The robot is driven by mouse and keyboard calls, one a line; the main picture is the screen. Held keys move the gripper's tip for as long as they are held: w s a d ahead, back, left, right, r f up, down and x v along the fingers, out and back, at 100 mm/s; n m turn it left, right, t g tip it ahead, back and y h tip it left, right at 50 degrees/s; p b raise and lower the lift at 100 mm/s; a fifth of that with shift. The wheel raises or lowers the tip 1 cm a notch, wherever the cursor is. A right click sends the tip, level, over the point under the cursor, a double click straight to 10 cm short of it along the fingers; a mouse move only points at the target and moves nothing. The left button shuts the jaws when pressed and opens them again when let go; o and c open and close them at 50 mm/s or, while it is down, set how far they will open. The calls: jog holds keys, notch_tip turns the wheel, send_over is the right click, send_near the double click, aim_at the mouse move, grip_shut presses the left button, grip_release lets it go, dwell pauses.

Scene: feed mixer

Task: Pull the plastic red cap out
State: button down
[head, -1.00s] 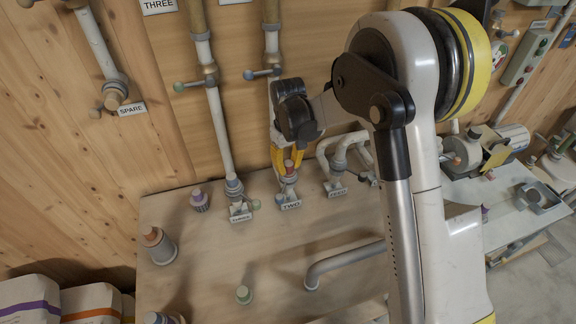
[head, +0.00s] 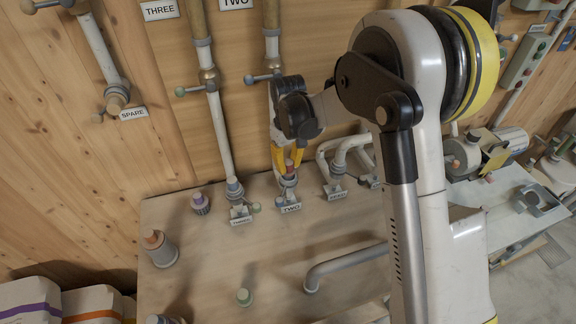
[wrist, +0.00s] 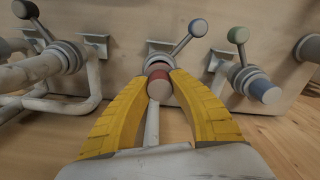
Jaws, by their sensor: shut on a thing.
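The red cap (head: 289,166) sits at the pipe fitting above the label TWO (head: 291,208) on the bench. In the wrist view the red cap (wrist: 159,77) shows as a red band with a paler round end facing me, in the middle of a grey collar. My gripper (head: 289,163) reaches down to it from above. In the wrist view the yellow fingers of my gripper (wrist: 160,76) are shut on the cap, one on each side. The cap still lines up with the collar; I cannot tell whether it is seated. The fingers hide its sides.
A blue-knobbed lever (wrist: 197,28) rises right beside the cap. A neighbouring fitting with a blue end (wrist: 264,90) and green-knobbed lever (wrist: 238,35) stands right. White pipes (wrist: 45,75) stand left. In the head view a bent grey pipe (head: 345,265) lies on the bench.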

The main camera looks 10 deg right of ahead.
jog(key=shift+r, duration=0.2)
jog(key=shift+r+p, duration=1.35)
jog(key=shift+r, duration=1)
